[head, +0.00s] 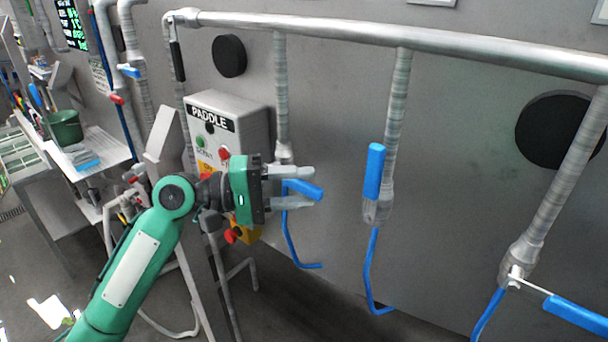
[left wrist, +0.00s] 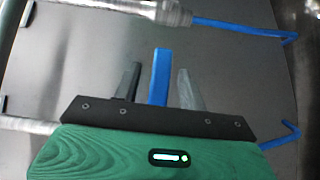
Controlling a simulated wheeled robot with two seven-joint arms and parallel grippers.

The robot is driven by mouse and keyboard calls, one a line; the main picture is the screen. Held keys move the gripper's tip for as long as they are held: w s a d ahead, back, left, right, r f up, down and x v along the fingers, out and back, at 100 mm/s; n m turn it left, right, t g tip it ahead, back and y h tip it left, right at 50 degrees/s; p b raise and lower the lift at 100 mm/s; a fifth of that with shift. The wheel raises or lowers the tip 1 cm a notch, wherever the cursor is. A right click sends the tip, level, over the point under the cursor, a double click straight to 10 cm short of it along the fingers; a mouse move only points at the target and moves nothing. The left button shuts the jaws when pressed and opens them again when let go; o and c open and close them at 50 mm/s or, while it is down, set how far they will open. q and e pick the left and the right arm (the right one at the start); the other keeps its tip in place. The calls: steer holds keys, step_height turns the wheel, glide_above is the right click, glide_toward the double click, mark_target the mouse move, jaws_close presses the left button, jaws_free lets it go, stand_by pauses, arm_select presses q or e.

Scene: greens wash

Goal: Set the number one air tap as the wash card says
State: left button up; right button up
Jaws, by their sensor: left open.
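Along the grey tank wall, taps with blue handles sit on pipes dropping from a header pipe. My left gripper (head: 313,188) is open with one finger above this handle and one below. In the left wrist view the blue handle (left wrist: 160,76) stands between the two fingers, with a gap visible on each side. The middle tap's handle (head: 375,172) stands upright along its pipe. The right tap's handle (head: 577,316) points right and down. I see no tap numbers and cannot identify a wash card. My right gripper is not in view.
A grey PADDLE control box (head: 236,115) with buttons stands just behind my left gripper. The header pipe (head: 400,34) runs above. Blue hooked tubes (head: 370,270) hang below the taps. A green bucket (head: 66,126) stands on a side table at left.

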arm_select(q)
steer(key=shift+w+d, duration=0.1)
steer(key=shift+d, duration=0.55)
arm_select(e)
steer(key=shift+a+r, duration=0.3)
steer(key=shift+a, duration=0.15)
arm_select(q)
jaws_close()
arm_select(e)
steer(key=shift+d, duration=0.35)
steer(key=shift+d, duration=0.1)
